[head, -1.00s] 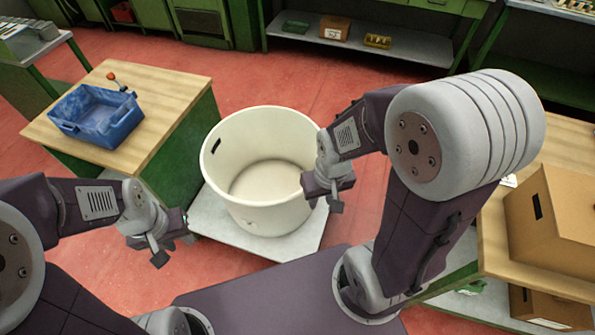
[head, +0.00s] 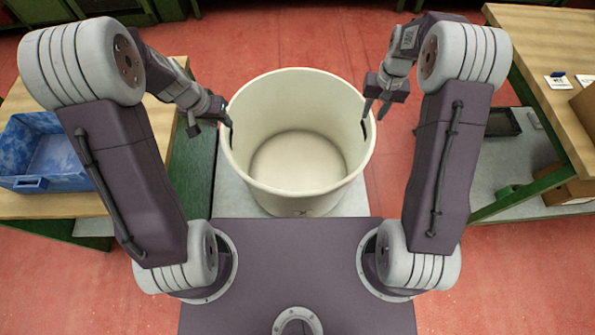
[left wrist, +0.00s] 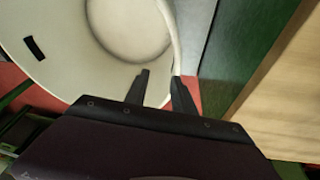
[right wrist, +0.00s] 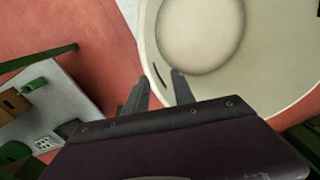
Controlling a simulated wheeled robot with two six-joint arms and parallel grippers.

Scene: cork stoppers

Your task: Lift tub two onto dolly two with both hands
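A large round cream tub (head: 297,200) stands upright and empty on a flat grey platform (head: 345,204) in front of me. It has dark handle slots in its side walls. No number shows on it, and I cannot tell which thing is dolly two. My left gripper (head: 212,123) is at the tub's left rim, open; in the left wrist view its fingers (left wrist: 162,90) are either side of the wall (left wrist: 174,55). My right gripper (head: 376,108) is at the right rim, open; in the right wrist view its fingers (right wrist: 160,90) straddle the rim near a slot (right wrist: 160,75).
A wooden-topped bench (head: 50,206) with a blue crate (head: 55,160) stands close on the left. Another wooden-topped bench (head: 530,55) with a grey lower shelf (head: 490,185) stands on the right. Red floor beyond the tub is clear.

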